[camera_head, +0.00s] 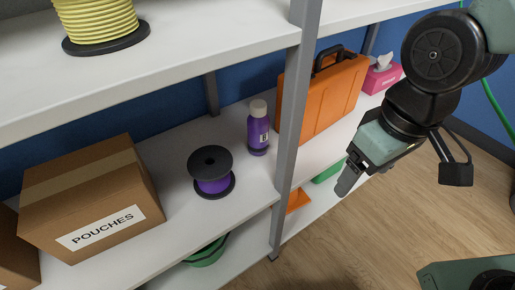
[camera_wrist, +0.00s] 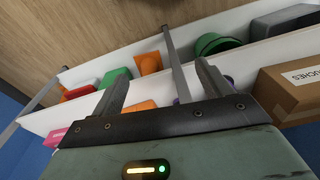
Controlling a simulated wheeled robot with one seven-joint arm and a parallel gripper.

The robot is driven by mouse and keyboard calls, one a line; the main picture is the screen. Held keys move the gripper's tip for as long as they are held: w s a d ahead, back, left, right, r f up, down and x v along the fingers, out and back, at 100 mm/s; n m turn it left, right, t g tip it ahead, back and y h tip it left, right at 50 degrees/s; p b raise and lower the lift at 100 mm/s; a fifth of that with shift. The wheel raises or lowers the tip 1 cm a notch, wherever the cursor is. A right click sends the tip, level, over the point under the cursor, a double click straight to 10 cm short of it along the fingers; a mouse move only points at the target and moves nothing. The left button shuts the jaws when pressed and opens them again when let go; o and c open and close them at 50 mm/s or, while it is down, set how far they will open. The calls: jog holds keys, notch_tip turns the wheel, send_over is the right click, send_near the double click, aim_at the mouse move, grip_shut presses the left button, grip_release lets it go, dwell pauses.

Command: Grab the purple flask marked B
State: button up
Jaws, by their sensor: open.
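A purple flask (camera_head: 258,134) with a pale cap and a light label stands upright on the middle shelf, just left of the grey shelf post; the letter on its label is too small to read. My gripper (camera_head: 347,182) is open and empty, in front of the shelf, to the right of the post and apart from the flask. In the wrist view my gripper (camera_wrist: 162,86) shows its two fingers spread. A sliver of purple shows by the right finger there; I cannot tell whether it is the flask or the spool.
A purple-wound black spool (camera_head: 211,170) stands left of the flask, and a POUCHES carton (camera_head: 90,195) further left. The grey post (camera_head: 293,110) stands between flask and gripper. An orange case (camera_head: 325,97) and a pink tissue box (camera_head: 382,75) are right of the post. The upper shelf (camera_head: 190,62) overhangs.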

jog(key=w+d+f+m+t+b, duration=0.2)
jog(key=w+d+f+t, duration=0.1)
jog(key=w+d+f, duration=0.65)
jog(key=n+t+y, duration=0.4)
jog(key=n+y, duration=0.4)
jog(key=y, duration=0.3)
send_near(268, 128)
jog(key=b+x, duration=0.3)
jog(key=x, duration=0.5)
jog(key=shift+w+a+b, duration=0.1)
jog(key=shift+a+b, duration=0.25)
jog(key=shift+b, duration=0.05)
jog(key=shift+r+b+x, duration=0.2)
jog(key=shift+b+x, duration=0.15)
jog(key=shift+x, duration=0.6)
jog(key=shift+r+b+x, duration=0.15)
jog(key=shift+b+x, duration=0.25)
jog(key=shift+x, duration=0.6)
jog(key=shift+r+b+x, duration=0.2)
jog(key=shift+b+x, duration=0.15)
jog(key=shift+x, duration=0.6)
jog(key=shift+w+a, duration=0.1)
jog(key=shift+a, duration=0.05)
jog(key=shift+c, duration=0.4)
jog(key=c, duration=1.1)
